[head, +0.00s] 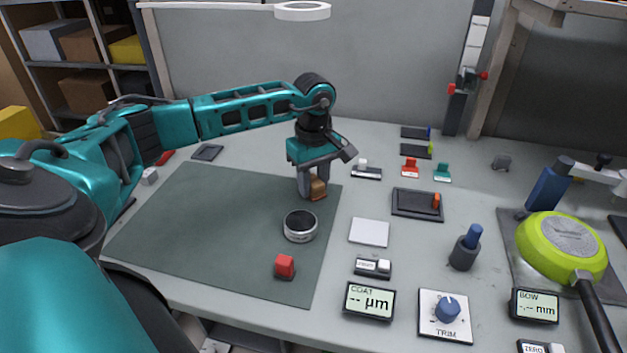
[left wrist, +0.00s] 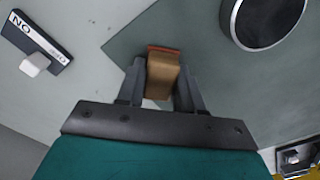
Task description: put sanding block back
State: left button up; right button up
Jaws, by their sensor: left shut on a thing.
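The sanding block (head: 318,187) is a small brown block with an orange-red face. My left gripper (head: 313,186) is shut on it at the right back edge of the green mat (head: 190,220). In the left wrist view the block (left wrist: 163,75) sits between the two fingers of the gripper (left wrist: 161,85), its reddish edge facing away from the palm. I cannot tell whether the block touches the surface below. My right gripper does not show.
To the right are a white square plate (head: 369,232), a dark tray (head: 417,216), a switch (head: 366,170) and a green pan (head: 562,246). The left mat area is clear.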

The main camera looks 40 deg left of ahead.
aim_at(313, 180)
pick_arm(q)
jog(key=shift+f, duration=0.15)
jog(key=o, duration=1)
notch_tip(313, 180, up, 12)
jog(key=p, duration=0.1)
jog(key=shift+r, duration=0.2)
jog(key=shift+f, duration=0.1)
